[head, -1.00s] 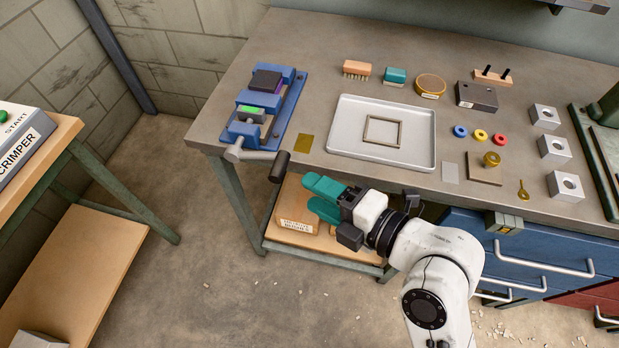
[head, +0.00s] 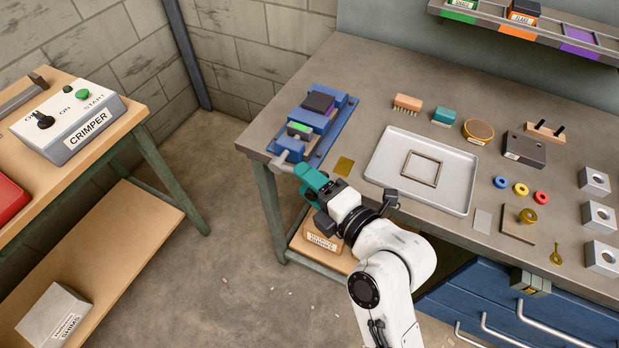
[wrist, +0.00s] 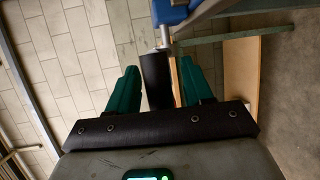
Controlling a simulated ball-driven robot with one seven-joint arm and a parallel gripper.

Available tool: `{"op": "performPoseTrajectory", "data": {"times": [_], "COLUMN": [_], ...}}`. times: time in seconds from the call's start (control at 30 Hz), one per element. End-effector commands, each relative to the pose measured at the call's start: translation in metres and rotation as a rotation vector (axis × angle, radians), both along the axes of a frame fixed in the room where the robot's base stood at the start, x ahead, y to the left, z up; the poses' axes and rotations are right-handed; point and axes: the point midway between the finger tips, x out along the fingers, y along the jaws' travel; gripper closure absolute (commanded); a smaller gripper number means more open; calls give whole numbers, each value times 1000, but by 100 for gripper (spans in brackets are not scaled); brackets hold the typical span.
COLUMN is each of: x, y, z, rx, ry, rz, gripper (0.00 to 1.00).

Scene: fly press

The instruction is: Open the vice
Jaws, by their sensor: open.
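The blue vice (head: 318,122) is fixed at the bench's left front corner, with dark and green-topped pieces between its parts. Its grey handle bar (head: 283,164) sticks out at the front edge. My gripper (head: 308,181) has teal fingers and is at the handle's end, just off the bench edge. In the wrist view, the dark handle grip (wrist: 156,80) lies between the two open fingers (wrist: 155,88), closer to the left finger. I see a gap on the right side; contact on the left I cannot tell. In the head view the fingers hide the handle grip.
A grey tray (head: 386,181) with a square frame lies right of the vice, a brass plate (head: 344,166) between them. The crimper (head: 75,125) stands on a separate table at left. Open floor lies between the tables. A boxed item (head: 318,238) sits on the lower shelf.

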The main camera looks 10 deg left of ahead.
Motion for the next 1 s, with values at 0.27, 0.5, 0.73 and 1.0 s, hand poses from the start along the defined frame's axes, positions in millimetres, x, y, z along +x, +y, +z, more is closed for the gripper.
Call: {"op": "performPoseTrajectory", "data": {"times": [0.27,0.5,0.73,1.0], "x": [2,2,2,2], "y": [2,2,2,2], "z": [0,0,-1,-1], "rx": [1,0,0,0], "ry": [-1,0,0,0], "rz": [-1,-1,-1,-1], "gripper": [49,67,89,100]}}
